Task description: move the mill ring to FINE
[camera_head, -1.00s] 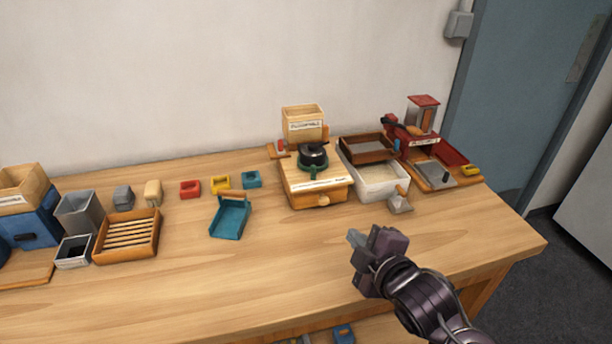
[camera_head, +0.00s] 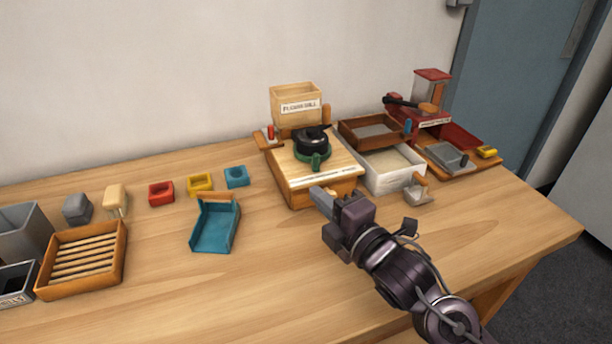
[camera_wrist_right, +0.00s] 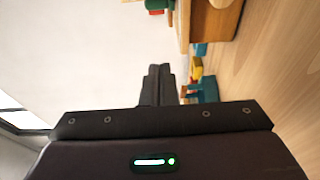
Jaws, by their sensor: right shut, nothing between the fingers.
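The mill (camera_head: 318,178) is a wooden box with a pale hopper behind it and a label strip along its front edge. On its top sits the mill ring (camera_head: 315,150), dark green with a green tab toward the front, around a black centre. The strip's lettering is too small to read. My right gripper (camera_head: 318,196) is shut and empty, just in front of the mill's front edge, apart from the ring. In the right wrist view the shut fingers (camera_wrist_right: 158,85) show, with part of the mill (camera_wrist_right: 205,22) at the top. My left gripper is not in view.
Right of the mill are a white bin (camera_head: 392,170), a brown sieve tray (camera_head: 372,132), a small scoop (camera_head: 417,192) and a red machine (camera_head: 430,105). A teal dustpan (camera_head: 216,225) and a slatted tray (camera_head: 82,260) lie left. The front table is clear.

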